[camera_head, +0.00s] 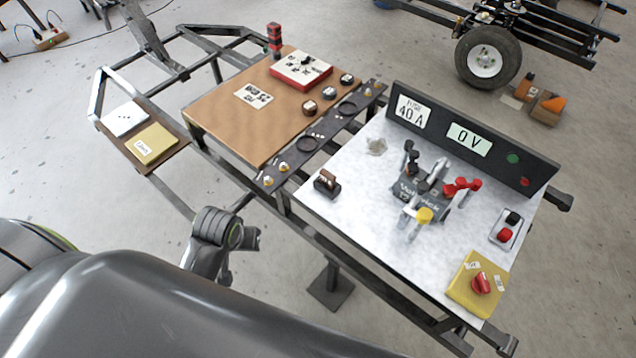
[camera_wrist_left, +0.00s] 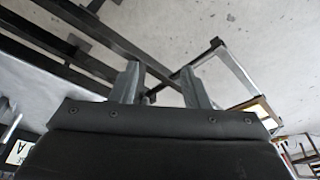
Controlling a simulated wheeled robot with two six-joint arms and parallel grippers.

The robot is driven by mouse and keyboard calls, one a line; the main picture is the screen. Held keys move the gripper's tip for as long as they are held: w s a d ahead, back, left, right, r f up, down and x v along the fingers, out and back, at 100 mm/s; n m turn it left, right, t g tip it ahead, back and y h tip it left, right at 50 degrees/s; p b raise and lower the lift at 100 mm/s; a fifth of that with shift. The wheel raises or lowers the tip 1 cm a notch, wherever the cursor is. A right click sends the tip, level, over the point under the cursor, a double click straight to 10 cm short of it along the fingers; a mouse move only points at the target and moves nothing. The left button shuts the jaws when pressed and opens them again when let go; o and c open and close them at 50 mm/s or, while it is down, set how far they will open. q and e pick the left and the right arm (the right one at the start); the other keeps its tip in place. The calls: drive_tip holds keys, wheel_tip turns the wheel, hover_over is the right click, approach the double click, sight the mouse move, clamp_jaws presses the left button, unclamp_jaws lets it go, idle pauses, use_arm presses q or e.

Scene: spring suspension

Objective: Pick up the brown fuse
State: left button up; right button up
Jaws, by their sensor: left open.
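The brown fuse (camera_head: 328,176) appears as a small brown block seated in a black holder (camera_head: 325,188) near the left corner of the white speckled panel in the head view. My left gripper (camera_wrist_left: 161,86) shows in the wrist view with its two grey fingers apart and nothing between them. In the head view my left arm is at lower left, with its wrist part left of the white panel and well apart from the fuse. The fuse is not visible in the wrist view. My right gripper is not in view.
The panel (camera_head: 350,222) carries a cluster of black, red and yellow terminals (camera_head: 425,190), a display board (camera_head: 470,140) and a red knob on a yellow block (camera_head: 480,283). A wooden board (camera_head: 225,115) and dark frame rails lie to the left.

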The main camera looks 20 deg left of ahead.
use_arm(q)
drive_tip(key=w+d+r+n+g+h, duration=0.1)
drive_tip(key=w+d+r+n, duration=0.2)
drive_tip(key=w, duration=0.6)
drive_tip(key=w+d+r+n+g, duration=0.1)
drive_tip(key=w+d+r+n, duration=0.25)
drive_tip(key=w, duration=0.55)
wheel_tip(320, 180, up, 7)
drive_tip(key=n, duration=0.4)
hover_over(328, 174)
drive_tip(key=shift+g, duration=0.4)
wheel_tip(328, 174, down, 11)
drive_tip(key=b, duration=0.3)
drive_tip(key=shift+a+r, duration=0.1)
drive_tip(key=shift+a, duration=0.05)
drive_tip(key=shift+w+f, duration=0.1)
drive_tip(key=shift+f, duration=2.9)
drive_tip(key=shift+c, duration=0.3)
clamp_jaws()
